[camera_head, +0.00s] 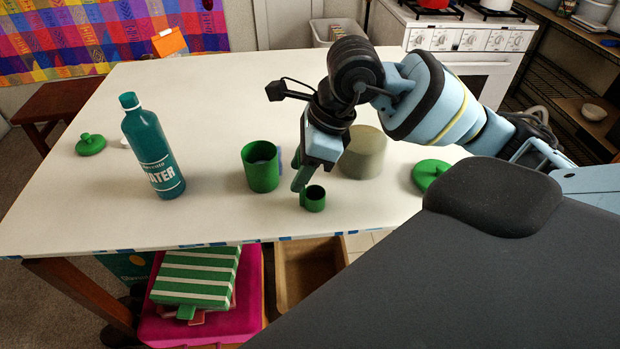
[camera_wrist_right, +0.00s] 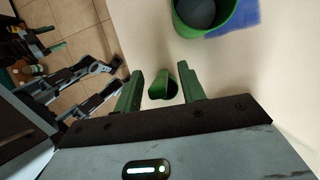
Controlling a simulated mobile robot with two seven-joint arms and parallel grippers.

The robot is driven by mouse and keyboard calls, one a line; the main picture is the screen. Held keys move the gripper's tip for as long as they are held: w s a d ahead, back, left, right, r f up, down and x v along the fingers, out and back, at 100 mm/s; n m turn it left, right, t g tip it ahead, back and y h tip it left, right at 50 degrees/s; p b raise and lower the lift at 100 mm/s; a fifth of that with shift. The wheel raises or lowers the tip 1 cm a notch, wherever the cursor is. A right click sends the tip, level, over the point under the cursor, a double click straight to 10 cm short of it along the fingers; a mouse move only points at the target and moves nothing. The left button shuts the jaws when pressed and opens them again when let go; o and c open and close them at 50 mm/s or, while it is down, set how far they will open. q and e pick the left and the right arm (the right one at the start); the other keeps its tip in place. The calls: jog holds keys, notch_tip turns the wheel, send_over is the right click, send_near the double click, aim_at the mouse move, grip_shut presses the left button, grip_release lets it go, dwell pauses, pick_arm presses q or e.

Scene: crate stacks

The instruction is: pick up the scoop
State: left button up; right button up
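The scoop (camera_head: 315,201) is a small green cup near the front edge of the white table. My right gripper (camera_head: 301,184) points down at it from above, its green fingers at the scoop's upper left side. In the right wrist view, the scoop (camera_wrist_right: 162,83) shows between the two spread fingertips of my right gripper (camera_wrist_right: 161,84), with gaps on both sides. The gripper is open and holds nothing. Part of the scoop's handle side is hidden by the fingers in the head view.
A larger green canister (camera_head: 260,168) stands left of the gripper, and a beige cylinder (camera_head: 364,156) close behind it. A teal water bottle (camera_head: 153,150) stands further left. Green lids lie at left (camera_head: 90,145) and right (camera_head: 428,173). The table between bottle and canister is clear.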

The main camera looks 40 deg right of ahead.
jog(key=shift+c, duration=0.3)
grip_shut()
jog(key=shift+r, duration=0.1)
